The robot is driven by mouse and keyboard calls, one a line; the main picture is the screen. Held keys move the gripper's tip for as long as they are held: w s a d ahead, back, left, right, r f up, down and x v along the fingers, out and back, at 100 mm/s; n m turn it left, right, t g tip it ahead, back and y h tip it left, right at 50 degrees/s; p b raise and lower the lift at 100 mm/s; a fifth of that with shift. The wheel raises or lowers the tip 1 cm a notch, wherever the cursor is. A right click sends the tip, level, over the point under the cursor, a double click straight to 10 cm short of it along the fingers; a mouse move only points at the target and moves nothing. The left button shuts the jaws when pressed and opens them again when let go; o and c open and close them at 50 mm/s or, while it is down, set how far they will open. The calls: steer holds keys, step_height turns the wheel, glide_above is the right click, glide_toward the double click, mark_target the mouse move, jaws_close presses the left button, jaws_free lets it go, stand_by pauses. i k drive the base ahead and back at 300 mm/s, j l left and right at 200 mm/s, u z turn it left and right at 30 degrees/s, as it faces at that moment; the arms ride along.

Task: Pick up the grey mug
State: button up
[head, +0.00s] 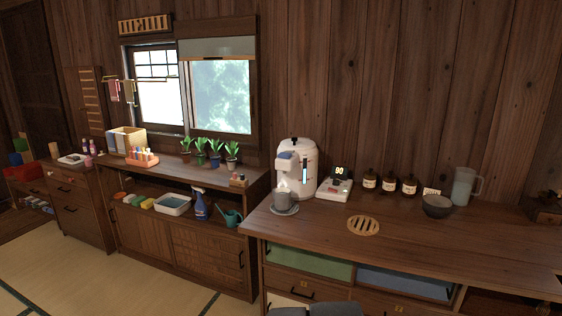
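The grey mug (281,199) stands upright on a grey saucer (294,210) near the left end of the wooden counter. It is in front of the white hot-water dispenser (304,164), below its spout. A pale wisp like steam shows just above the mug. The mug's handle cannot be made out clearly. My gripper is not in view, so its state and its place relative to the mug do not show.
A small device reading 90 (336,188) stands right of the dispenser. A round slatted trivet (363,226) lies on the counter. The counter's front middle is clear.

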mark_target(282, 196)
steer(key=i+j+u, duration=0.1)
steer(key=i+j, duration=0.2)
steer(key=i, duration=0.25)
steer(key=i+j+u, duration=0.1)
steer(key=i, duration=0.45)
steer(key=i+j+u, duration=0.1)
steer(key=i+j, duration=0.2)
steer(key=i, duration=0.25)
